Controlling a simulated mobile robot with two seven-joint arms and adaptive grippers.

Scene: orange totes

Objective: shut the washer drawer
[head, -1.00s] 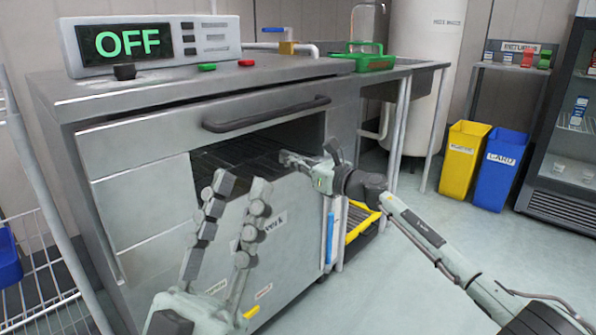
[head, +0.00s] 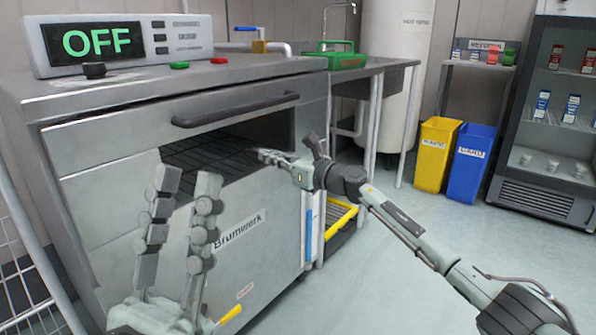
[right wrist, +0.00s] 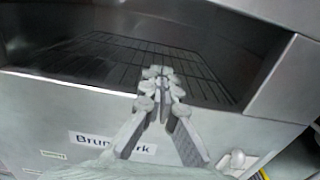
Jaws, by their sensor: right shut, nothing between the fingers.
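The steel washer (head: 110,200) has a dark opening below its long handle (head: 235,110). A wire rack (head: 215,150) shows inside, above a front panel labelled "Brumwerk" (head: 262,250), which I take to be the drawer front. The opening and rack (right wrist: 100,58) also show in the right wrist view. My right gripper (head: 266,156) is shut and empty, its tips at the opening over the rack; it also shows in the right wrist view (right wrist: 158,74). I cannot tell if it touches anything. My left gripper (head: 187,185) is open, fingers up, in front of the washer, hiding part of the panel.
A display reading OFF (head: 120,43) and red and green buttons sit on the washer top. A green carrier (head: 335,58) stands on the side counter. Yellow (head: 436,155) and blue (head: 470,165) bins and a glass-front cooler (head: 550,120) are at right. Floor there is free.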

